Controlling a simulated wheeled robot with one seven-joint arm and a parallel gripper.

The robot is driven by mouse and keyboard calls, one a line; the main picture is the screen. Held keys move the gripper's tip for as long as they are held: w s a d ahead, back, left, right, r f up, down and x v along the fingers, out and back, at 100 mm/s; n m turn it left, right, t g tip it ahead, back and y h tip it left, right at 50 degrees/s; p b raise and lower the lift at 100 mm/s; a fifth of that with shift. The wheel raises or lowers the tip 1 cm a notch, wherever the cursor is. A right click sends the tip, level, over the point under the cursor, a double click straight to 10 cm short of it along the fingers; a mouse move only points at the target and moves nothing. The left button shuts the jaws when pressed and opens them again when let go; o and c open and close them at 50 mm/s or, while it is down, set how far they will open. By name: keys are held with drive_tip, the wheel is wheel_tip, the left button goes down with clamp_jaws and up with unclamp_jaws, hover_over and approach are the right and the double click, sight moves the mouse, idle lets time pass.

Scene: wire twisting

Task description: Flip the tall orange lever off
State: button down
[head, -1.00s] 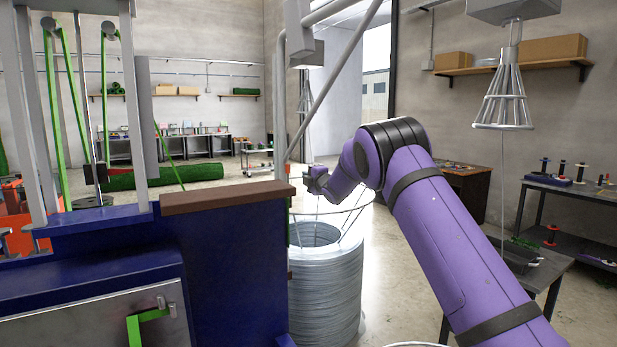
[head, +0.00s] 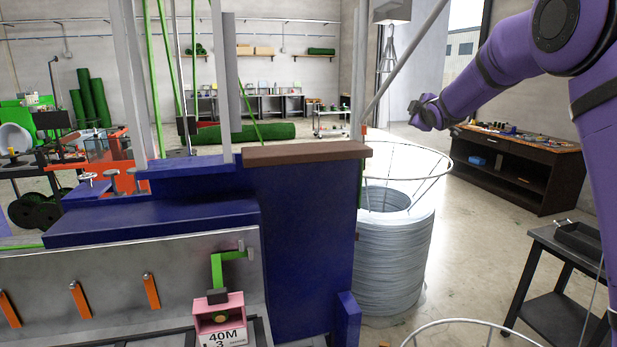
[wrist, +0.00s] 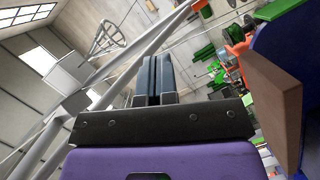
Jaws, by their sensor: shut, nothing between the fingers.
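Several orange levers stick out of the grey sloped panel of the blue machine (head: 300,215) in the head view: one at far left (head: 9,308), one in the middle (head: 80,300) and one at right (head: 151,291). They look similar in length, so I cannot tell which is the tall one. My gripper (head: 414,112) is at the end of the purple arm, above and behind the wire coil, well to the right of the levers and touching nothing. The wrist view shows its fingers (wrist: 154,82) closed together and empty. No panel lever shows in the wrist view.
A green handle (head: 232,256) stands above a pink box (head: 219,312) on the panel. The machine's brown ledge (head: 305,153) also shows at right in the wrist view (wrist: 275,100). A wire coil (head: 395,250) stands right of the machine. Open floor lies beyond it.

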drive_tip(key=s+d+r+m+g+h, duration=0.1)
drive_tip(key=s+r+m+g, duration=0.2)
drive_tip(key=s, duration=1.1)
drive_tip(key=s+r+m+g, duration=0.15)
drive_tip(key=s+m, duration=0.35)
drive_tip(key=s, duration=0.8)
drive_tip(key=s+a+f+m+g, duration=0.1)
drive_tip(key=s+f+g, duration=0.1)
drive_tip(key=s, duration=0.9)
drive_tip(key=s+a+f+m+g, duration=0.1)
drive_tip(key=s+f, duration=0.4)
drive_tip(key=s, duration=0.6)
drive_tip(key=s+a+f+m+g, duration=0.1)
drive_tip(key=s+f+m+g, duration=0.2)
drive_tip(key=s, duration=0.7)
drive_tip(key=shift+s+a+f+y, duration=0.4)
drive_tip(key=shift+f, duration=0.25)
drive_tip(key=shift+a+g, duration=0.1)
drive_tip(key=shift+g, duration=0.15)
